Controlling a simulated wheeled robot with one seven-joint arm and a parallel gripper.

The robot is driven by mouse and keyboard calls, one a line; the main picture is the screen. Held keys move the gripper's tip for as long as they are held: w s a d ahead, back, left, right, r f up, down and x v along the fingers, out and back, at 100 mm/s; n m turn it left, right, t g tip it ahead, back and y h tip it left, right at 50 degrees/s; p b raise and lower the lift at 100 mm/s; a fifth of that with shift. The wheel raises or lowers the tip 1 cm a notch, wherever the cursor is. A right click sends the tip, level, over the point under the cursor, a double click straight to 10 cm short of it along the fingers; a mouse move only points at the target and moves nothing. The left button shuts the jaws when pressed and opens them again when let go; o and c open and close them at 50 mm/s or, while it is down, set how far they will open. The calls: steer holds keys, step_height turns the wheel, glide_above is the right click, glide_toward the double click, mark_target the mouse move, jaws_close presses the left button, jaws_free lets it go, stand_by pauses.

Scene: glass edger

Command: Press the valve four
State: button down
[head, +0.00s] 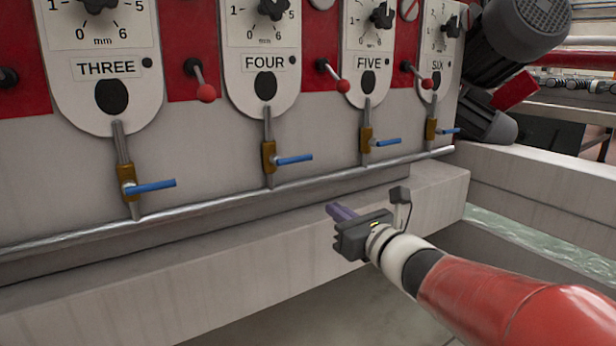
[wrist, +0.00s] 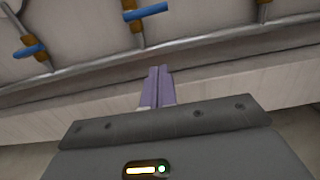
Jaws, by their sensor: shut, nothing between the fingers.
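Valve four is a brass valve body (head: 268,156) with a blue lever (head: 294,160) pointing right, on the pipe below the plate labelled FOUR (head: 264,62). My gripper (head: 338,211) is shut and empty, with its purple fingers together. In the head view it is below and to the right of valve four's lever, apart from it, in front of the pale ledge. In the wrist view the shut fingers (wrist: 157,84) point up toward the pipe. A blue lever (wrist: 145,12) shows above them at the top, and another blue lever (wrist: 29,51) shows at the left.
Similar blue levers sit under THREE (head: 150,186), FIVE (head: 386,142) and SIX (head: 449,131). A horizontal pipe (head: 225,198) runs under the valves, above a protruding ledge (head: 150,290). Red-knobbed levers (head: 206,93) stick out between the plates. The space left of my gripper is clear.

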mark_target(293, 158)
steer(key=w+a+r+p, duration=0.1)
steer(key=w+a+r, duration=0.3)
steer(key=w, duration=0.5)
steer(key=shift+a+r, duration=0.25)
steer(key=shift+a, duration=0.8)
